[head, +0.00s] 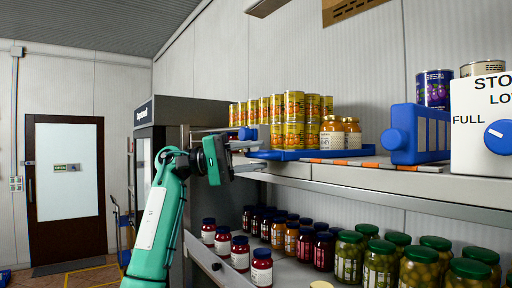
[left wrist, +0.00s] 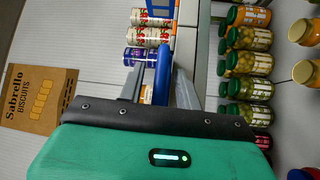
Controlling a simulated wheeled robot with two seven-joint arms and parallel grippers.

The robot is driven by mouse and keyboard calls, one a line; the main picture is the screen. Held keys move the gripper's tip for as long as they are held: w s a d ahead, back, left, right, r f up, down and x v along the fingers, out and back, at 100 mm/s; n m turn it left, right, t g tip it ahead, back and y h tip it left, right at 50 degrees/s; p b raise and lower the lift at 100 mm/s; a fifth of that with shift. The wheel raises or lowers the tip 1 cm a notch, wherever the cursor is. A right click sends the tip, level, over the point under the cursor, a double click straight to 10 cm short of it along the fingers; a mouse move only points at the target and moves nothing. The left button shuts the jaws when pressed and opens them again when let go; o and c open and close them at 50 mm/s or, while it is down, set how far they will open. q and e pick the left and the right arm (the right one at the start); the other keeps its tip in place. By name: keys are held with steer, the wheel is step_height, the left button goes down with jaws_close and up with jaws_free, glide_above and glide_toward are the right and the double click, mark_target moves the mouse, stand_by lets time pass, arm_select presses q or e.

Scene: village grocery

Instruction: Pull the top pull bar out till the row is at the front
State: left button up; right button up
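A flat blue tray or bar (head: 350,152) lies along the front of the top shelf in the head view, under yellow cans (head: 293,137) and honey jars (head: 332,136). My left gripper (head: 246,156) is at the shelf front, by the left end of this blue piece. Its two fingers are spread apart. In the left wrist view a blue upright bar (left wrist: 163,72) stands between the fingers of my left gripper (left wrist: 160,90), with a gap on the left side. I cannot tell whether a finger touches it. My right gripper is in neither view.
A blue block (head: 415,135) and a white box with a dial (head: 482,130) stand to the right on the top shelf. The shelf below holds several jars (head: 350,258). A dark cabinet (head: 175,120) stands behind my left arm. The floor at left is mostly clear.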

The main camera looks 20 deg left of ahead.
arm_select(q)
steer(key=shift+d, duration=0.35)
steer(key=shift+c, duration=0.4)
jaws_close()
